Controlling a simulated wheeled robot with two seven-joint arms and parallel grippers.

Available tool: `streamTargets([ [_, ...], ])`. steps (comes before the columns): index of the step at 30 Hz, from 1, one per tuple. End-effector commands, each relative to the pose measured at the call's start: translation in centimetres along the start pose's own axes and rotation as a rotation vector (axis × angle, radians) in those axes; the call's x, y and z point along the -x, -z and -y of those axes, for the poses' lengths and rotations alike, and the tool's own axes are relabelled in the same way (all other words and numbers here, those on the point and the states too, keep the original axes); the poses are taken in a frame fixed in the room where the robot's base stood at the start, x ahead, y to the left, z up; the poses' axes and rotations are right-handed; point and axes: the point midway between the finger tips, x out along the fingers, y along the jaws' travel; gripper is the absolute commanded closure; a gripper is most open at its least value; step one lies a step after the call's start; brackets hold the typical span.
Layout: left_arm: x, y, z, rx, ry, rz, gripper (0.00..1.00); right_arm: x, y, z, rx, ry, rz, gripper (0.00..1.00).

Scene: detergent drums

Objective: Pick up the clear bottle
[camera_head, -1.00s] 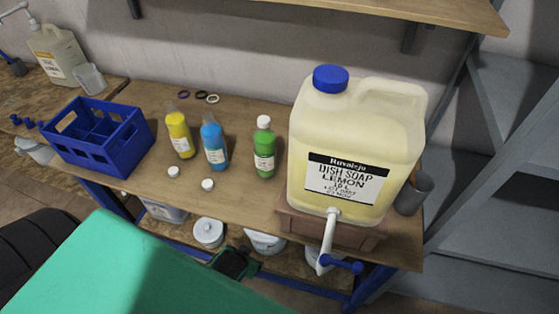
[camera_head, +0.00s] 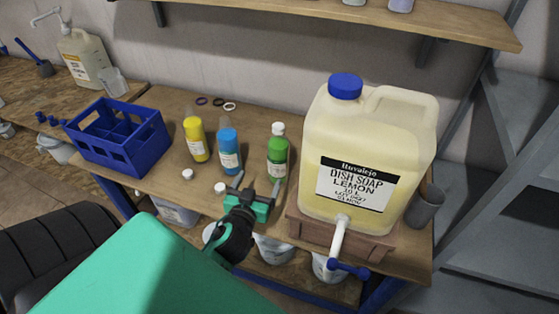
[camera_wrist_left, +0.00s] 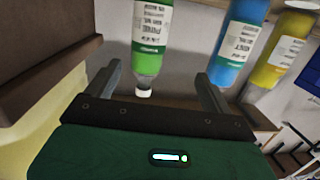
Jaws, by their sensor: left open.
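Three see-through bottles with coloured contents stand on the bench: a yellow bottle (camera_head: 195,140), a blue bottle (camera_head: 229,150) and a green bottle (camera_head: 277,156) with a white cap. No bottle without coloured contents shows. My left gripper (camera_head: 256,184) is open and empty, just in front of the green bottle. In the left wrist view the green bottle (camera_wrist_left: 150,38) appears upside down, its cap (camera_wrist_left: 143,93) in the gap between the open fingers (camera_wrist_left: 158,82). The blue bottle (camera_wrist_left: 238,45) and yellow bottle (camera_wrist_left: 280,52) appear to the right. My right gripper is not in view.
A large dish soap drum (camera_head: 365,140) with a tap stands on a brown block right of the green bottle. A blue crate (camera_head: 120,150) stands left. Two white caps (camera_head: 187,174) (camera_head: 220,188) lie in front. Small rings (camera_head: 217,103) lie behind. A shelf (camera_head: 370,18) hangs above.

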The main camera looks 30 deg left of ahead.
Motion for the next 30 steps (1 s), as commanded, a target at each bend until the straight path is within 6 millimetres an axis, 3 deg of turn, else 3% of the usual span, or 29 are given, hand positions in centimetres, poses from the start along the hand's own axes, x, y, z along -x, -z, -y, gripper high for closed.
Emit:
streamTargets([
  [8,-1.2,1.5,-0.9,0.009,-0.079,-0.106,0.15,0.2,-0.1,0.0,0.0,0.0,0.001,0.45],
  [21,-7.9,2.3,-1.5,0.01,-0.079,-0.104,0.15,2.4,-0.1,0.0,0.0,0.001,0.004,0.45],
  [30,-9.9,2.5,-1.7,0.009,-0.078,-0.104,0.15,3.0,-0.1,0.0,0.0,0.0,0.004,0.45],
])
